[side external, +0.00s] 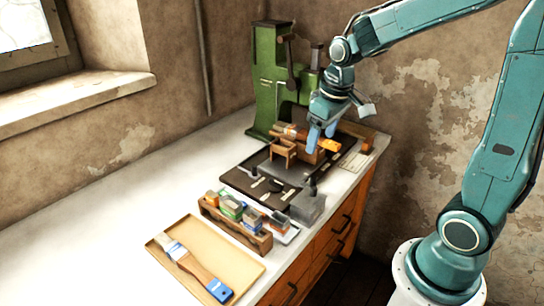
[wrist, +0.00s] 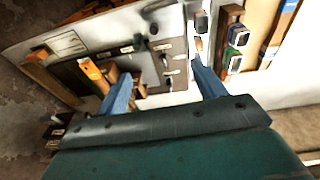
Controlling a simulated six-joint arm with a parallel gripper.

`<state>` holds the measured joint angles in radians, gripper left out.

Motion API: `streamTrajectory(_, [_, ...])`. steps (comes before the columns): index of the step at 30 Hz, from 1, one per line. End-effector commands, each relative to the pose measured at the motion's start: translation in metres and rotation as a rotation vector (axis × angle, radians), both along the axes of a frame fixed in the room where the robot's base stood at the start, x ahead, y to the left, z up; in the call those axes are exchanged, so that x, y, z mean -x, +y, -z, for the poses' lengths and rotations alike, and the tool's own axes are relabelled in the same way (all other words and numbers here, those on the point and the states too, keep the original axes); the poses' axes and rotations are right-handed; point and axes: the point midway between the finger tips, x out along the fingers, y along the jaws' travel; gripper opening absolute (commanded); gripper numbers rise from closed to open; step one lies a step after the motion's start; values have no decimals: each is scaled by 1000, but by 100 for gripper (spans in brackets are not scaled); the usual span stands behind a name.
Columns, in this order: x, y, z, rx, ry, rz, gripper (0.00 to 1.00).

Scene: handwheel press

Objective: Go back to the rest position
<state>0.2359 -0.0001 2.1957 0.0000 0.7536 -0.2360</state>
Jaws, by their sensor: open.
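My gripper (side external: 322,134) hangs over the right part of the bench, near the green press (side external: 268,85). Its two blue fingers are spread apart, and in the wrist view my gripper (wrist: 160,98) shows nothing between them but the bench items beyond. The fingers are above an orange-handled tool (side external: 328,145), which lies by a small wooden stand (side external: 284,150). The orange handle also shows at the left in the wrist view (wrist: 92,73). I cannot tell whether a finger touches anything.
A dark tool mat (side external: 245,178) lies before the press. A wooden rack (side external: 237,230) holds several coloured blocks. A tan tray (side external: 165,243) holds a paintbrush (side external: 195,267). A grey block (side external: 308,207) stands at the front edge. The bench's left side (side external: 110,205) is clear.

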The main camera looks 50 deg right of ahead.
Motion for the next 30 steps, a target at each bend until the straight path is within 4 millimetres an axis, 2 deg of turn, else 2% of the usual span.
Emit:
streamTrajectory(1, [7, 6, -9, 3, -20, -3, 69])
streamTrajectory(6, [30, 24, -31, 3, -71, -4, 69])
streamTrajectory(15, [74, 50, -59, -5, -160, -6, 69])
streamTrajectory(24, [120, 70, -72, -24, -249, -11, 69])
streamTrajectory(30, [142, 77, -74, -38, -290, -12, 69])
